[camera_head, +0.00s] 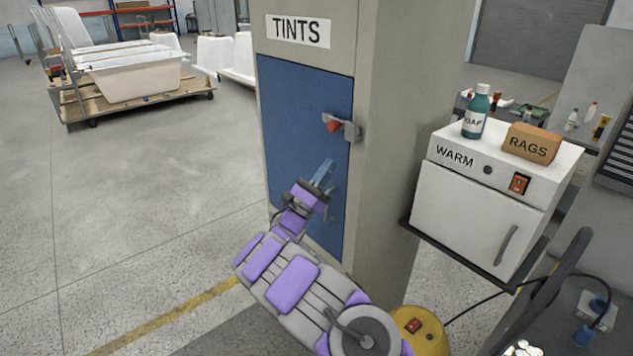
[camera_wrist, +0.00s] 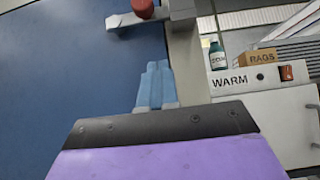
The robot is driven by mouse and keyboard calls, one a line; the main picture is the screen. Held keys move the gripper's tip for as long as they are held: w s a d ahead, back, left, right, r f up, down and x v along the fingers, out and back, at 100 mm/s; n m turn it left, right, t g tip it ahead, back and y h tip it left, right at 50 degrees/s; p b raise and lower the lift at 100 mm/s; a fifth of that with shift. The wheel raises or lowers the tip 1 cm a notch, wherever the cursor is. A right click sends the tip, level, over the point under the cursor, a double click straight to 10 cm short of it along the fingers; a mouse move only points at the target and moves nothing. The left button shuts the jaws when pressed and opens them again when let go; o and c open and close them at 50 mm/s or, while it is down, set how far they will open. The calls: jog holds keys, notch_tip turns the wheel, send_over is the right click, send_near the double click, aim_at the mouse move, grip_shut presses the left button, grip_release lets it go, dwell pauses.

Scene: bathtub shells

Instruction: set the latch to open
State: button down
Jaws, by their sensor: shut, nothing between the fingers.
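The latch (camera_head: 348,127) is a grey metal piece with a red knob (camera_head: 333,125), at the right edge of the blue door (camera_head: 300,120) of the cabinet labelled TINTS. The door looks closed.
A white WARM cabinet (camera_head: 475,215) stands to the right on a dark shelf, with a soap bottle (camera_head: 476,112) and a RAGS box (camera_head: 531,143) on top. A yellow device (camera_head: 420,328) sits low by the pillar. The floor at left is open, with a tub cart (camera_head: 130,85) behind.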

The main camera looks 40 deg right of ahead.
aim_at(344, 129)
jog(key=b+x, duration=0.1)
jog(key=x, duration=0.4)
jog(key=shift+d, duration=0.35)
jog(key=r, duration=0.3)
jog(key=shift+a+r+t+b, duration=0.3)
jog(key=shift+a+r+b, duration=0.05)
jog(key=shift+d, duration=0.2)
jog(key=shift+a, duration=0.1)
jog(key=shift+s+a+r+p, duration=0.15)
jog(key=shift+r+p, duration=0.4)
jog(key=shift+p, duration=0.55)
jog(key=shift+f, duration=0.1)
jog(key=shift+s, duration=0.1)
